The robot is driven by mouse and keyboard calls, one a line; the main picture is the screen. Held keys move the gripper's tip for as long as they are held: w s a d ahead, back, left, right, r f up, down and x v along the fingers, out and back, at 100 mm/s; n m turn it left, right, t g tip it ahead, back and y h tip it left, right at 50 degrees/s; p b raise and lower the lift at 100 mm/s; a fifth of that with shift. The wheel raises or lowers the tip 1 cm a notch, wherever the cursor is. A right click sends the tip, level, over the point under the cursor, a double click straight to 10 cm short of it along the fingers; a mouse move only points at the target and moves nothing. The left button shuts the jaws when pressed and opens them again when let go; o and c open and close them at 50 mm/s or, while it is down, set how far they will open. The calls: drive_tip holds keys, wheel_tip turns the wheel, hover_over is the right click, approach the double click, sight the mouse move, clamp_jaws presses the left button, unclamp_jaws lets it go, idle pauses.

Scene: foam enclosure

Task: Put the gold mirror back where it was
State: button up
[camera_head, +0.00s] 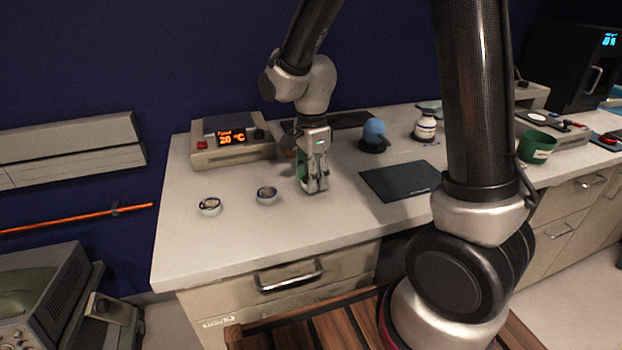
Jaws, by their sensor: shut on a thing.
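My gripper (314,188) points down over the left part of the white bench, its fingertips close to the bench top. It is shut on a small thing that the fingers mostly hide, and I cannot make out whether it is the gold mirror. A green patch shows at the fingers' left side. Two small round pieces with pale rims and dark centres lie on the bench left of my gripper: one nearer (266,195) and one farther left (209,207). I cannot tell a gold face on either.
A heater box with an orange display (232,143) stands behind left. A dark flat mat (400,181) lies right of my gripper. A blue ball-shaped thing (374,132), a white jar (425,126) and a green cup (536,147) stand farther right. The front-left bench is clear.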

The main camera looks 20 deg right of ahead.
drive_tip(key=shift+f, duration=0.4)
drive_tip(key=shift+f, duration=0.1)
drive_tip(key=o, duration=1)
drive_tip(key=shift+o, duration=0.2)
wheel_tip(320, 180, up, 12)
drive_tip(key=s+d+r+n+t, duration=0.2)
drive_tip(key=s+d+r+n, duration=0.1)
drive_tip(key=s+d+n, duration=0.4)
drive_tip(key=s+d+r+n+t, duration=0.2)
drive_tip(key=s+d+r+n, duration=0.2)
drive_tip(key=s+d+n, duration=0.3)
drive_tip(key=s+n, duration=0.2)
drive_tip(key=s, duration=0.3)
drive_tip(key=shift+d, duration=0.4)
